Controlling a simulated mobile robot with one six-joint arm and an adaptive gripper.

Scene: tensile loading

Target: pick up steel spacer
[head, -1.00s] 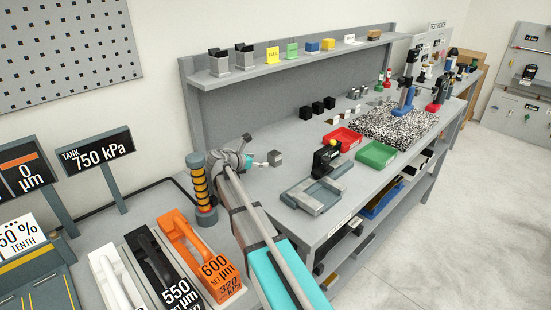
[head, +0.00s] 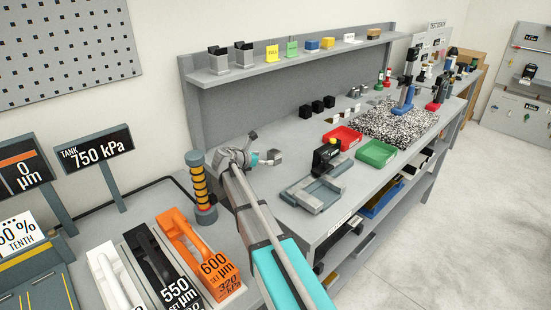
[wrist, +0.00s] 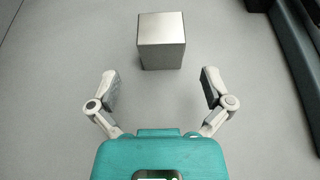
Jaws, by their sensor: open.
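The steel spacer (wrist: 161,42) is a grey metal block on the bench. In the wrist view it stands ahead of my gripper (wrist: 161,92), centred between the two fingers and just past their tips. My gripper is open and empty, with a finger on either side of the gap. In the head view the spacer (head: 274,157) shows beside the end of my arm, and my gripper (head: 260,158) is low over the bench, its fingers partly hidden by my wrist.
A grey fixture tray (head: 312,200) with a dark device (head: 326,157) stands to the right. A red bin (head: 343,138) and a green bin (head: 377,153) are beyond it. A ringed post (head: 199,188) and labelled blocks (head: 215,265) are on the left.

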